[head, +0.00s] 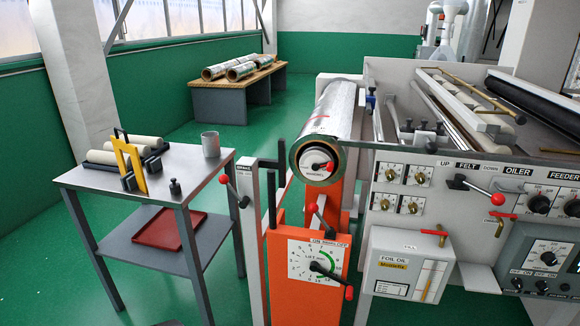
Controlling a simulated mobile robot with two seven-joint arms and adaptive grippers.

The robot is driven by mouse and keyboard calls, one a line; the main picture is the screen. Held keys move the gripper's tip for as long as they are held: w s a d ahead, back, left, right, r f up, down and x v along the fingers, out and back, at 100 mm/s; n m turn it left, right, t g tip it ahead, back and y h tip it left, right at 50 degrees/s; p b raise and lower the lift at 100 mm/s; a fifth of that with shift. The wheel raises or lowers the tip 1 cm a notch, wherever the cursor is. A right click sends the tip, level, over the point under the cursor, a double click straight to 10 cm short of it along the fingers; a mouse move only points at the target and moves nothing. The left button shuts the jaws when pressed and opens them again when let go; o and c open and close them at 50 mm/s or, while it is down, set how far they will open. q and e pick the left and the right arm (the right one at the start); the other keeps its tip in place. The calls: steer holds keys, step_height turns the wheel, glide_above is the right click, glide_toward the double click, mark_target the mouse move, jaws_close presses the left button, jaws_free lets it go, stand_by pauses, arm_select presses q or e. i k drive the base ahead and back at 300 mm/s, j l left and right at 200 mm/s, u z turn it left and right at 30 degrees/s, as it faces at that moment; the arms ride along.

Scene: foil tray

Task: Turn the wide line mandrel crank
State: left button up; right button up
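A wide foil roll (338,112) lies on the machine at centre, its round end facing me. On that end is a disc marked with a label that seems to read "MANDREL" (313,173). A small crank with a red grip (323,166) sits on the disc, the grip pointing right. Neither of my grippers shows in the head view, and nothing touches the crank.
Below the roll, an orange post carries a lift dial (316,262) with a red-tipped lever. Red-knobbed levers (224,179) (312,207) stand close by. A grey side table (105,178) is at left. The control panel (470,195) fills the right. Green floor is open between.

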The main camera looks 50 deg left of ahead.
mark_target(330, 165)
steer(key=u, duration=1.45)
steer(key=j, duration=0.3)
steer(key=i+z, duration=0.05)
